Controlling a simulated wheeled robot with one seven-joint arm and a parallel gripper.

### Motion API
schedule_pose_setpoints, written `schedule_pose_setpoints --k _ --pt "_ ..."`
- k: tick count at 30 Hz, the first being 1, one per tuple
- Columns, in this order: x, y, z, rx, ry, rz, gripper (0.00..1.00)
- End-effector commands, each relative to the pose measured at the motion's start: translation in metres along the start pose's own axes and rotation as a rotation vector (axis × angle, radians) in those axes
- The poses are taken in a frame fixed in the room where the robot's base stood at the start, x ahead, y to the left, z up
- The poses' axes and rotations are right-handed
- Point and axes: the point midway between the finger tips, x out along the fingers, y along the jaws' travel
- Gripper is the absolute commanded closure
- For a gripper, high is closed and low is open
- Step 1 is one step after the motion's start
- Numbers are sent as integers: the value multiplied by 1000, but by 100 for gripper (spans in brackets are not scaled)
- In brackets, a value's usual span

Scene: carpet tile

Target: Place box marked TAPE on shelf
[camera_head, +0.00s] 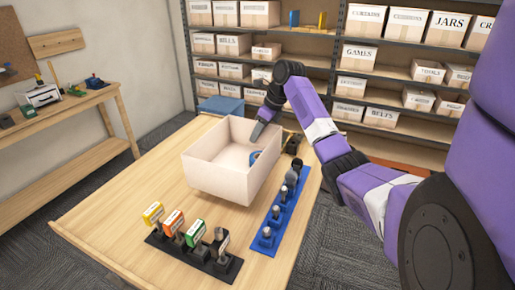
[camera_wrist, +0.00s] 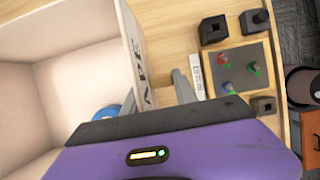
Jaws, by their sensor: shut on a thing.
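The pale open-top box (camera_head: 222,182) is over the wooden table in the head view. In the wrist view, one wall of the box (camera_wrist: 126,45) carries dark lettering, of which "APE" is readable. A blue ring-shaped roll (camera_wrist: 107,112) lies inside the box; it also shows in the head view (camera_head: 255,155). My gripper (camera_head: 262,128) reaches down on the far right wall of the box. In the wrist view, my gripper (camera_wrist: 157,95) is shut on this wall, one finger inside and one outside. I cannot tell whether the box bottom touches the table.
The table (camera_head: 125,195) holds a blue strip with several pegs (camera_head: 270,225) and a dark rack with coloured blocks (camera_head: 190,248). Shelves (camera_head: 338,62) with labelled boxes stand behind, with some bare gaps. A side bench (camera_head: 75,100) is at the left.

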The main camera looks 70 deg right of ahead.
Motion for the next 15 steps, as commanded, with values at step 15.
schedule_pose_setpoints --k 15 --pt "-101 0 45 0 -2 -1 100"
